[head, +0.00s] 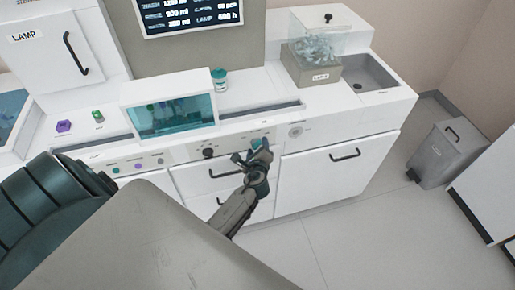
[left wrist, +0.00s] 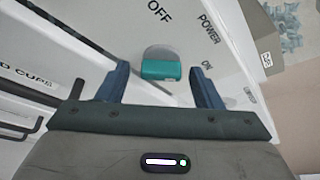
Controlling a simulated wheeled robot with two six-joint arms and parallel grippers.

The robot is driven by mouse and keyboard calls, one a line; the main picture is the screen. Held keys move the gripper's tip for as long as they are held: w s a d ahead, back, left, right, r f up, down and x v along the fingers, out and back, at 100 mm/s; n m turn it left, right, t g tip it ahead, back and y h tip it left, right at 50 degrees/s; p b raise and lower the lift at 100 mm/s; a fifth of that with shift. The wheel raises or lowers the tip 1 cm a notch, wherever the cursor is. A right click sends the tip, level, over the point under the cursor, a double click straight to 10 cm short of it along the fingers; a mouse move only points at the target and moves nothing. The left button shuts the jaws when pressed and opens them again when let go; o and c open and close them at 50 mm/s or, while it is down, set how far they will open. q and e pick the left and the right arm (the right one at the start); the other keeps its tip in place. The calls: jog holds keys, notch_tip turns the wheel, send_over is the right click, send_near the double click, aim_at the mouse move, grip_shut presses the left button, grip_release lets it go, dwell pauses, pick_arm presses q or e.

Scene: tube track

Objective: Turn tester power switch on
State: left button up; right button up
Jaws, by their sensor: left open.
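The tester power switch shows in the left wrist view as a teal block (left wrist: 161,71) on a round grey plate (left wrist: 158,52). The words OFF, POWER and ON are printed on the white panel (left wrist: 185,42) around it. I cannot tell for sure which setting it is in. My left gripper (left wrist: 163,84) is open, with one dark blue finger on each side of the switch and a gap to each. In the head view my left gripper (head: 251,152) is at the counter's front panel and partly hides the switch. My right gripper is not in view.
A small teal-windowed tester unit (head: 170,115) stands left of my gripper, with small knobs below it. Drawers with black handles (head: 345,154) lie under the panel. A jar (head: 219,80) and a sink (head: 368,75) are on the counter.

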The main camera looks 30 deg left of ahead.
pick_arm(q)
jog(key=shift+s, duration=0.1)
jog(key=b+v, duration=0.2)
jog(key=v, duration=0.8)
jog(key=shift+s+d, duration=0.2)
jog(key=shift+d, duration=0.05)
jog(key=shift+r, duration=0.1)
